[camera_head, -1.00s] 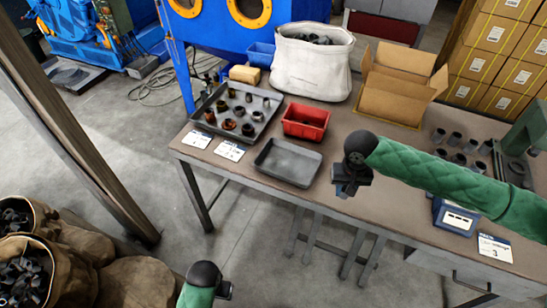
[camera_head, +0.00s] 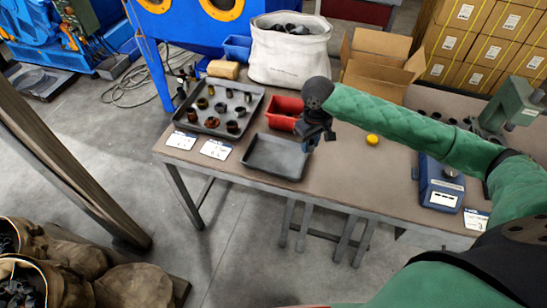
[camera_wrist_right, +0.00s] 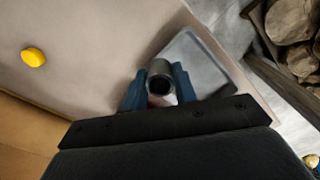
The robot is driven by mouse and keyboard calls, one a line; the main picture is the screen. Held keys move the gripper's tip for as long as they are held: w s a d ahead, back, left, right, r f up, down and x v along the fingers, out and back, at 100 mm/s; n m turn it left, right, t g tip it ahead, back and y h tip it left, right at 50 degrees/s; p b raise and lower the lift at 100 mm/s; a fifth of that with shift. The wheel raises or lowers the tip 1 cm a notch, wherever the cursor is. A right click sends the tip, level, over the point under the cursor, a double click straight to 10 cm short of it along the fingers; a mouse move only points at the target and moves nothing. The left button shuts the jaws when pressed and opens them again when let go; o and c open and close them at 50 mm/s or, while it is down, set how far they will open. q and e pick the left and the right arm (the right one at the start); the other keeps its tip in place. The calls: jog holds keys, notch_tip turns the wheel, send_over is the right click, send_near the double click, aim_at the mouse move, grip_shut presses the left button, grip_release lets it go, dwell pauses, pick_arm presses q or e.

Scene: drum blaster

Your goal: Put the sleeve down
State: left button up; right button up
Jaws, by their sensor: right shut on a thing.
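My right gripper (camera_head: 312,142) is above the table, at the right edge of the empty grey tray (camera_head: 276,176). In the right wrist view the gripper (camera_wrist_right: 158,92) is shut on a grey metal sleeve (camera_wrist_right: 160,72), a short hollow cylinder whose open end faces the camera. The tray (camera_wrist_right: 207,72) shows behind and to the right of the sleeve. I cannot tell the sleeve's height above the table. In the head view the sleeve is mostly hidden by the gripper. My left gripper is not in view.
A dark tray (camera_head: 254,89) with several sleeves stands at the left, behind the empty tray. A red bin (camera_head: 283,106) is just behind the gripper. A yellow round thing (camera_head: 372,139) and a blue device (camera_head: 440,185) are to the right. A cardboard box (camera_head: 375,77) is at the back.

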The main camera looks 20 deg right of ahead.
jog(key=p, duration=0.4)
send_over(276, 158)
notch_tip(276, 158, down, 7)
jog(key=shift+s+r, duration=0.15)
jog(key=shift+f, duration=0.25)
jog(key=shift+f+p, duration=0.7)
jog(key=shift+f, duration=0.15)
jog(key=shift+f+p, duration=0.4)
jog(key=shift+f, duration=0.45)
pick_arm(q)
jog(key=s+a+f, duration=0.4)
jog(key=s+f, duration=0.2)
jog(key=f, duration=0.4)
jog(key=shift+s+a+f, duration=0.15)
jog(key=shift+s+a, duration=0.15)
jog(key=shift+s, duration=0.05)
pick_arm(e)
jog(key=shift+f, duration=0.2)
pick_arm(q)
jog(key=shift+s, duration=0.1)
pick_arm(e)
jog(key=shift+f, duration=0.3)
jog(key=o, duration=1)
jog(key=shift+o, duration=0.2)
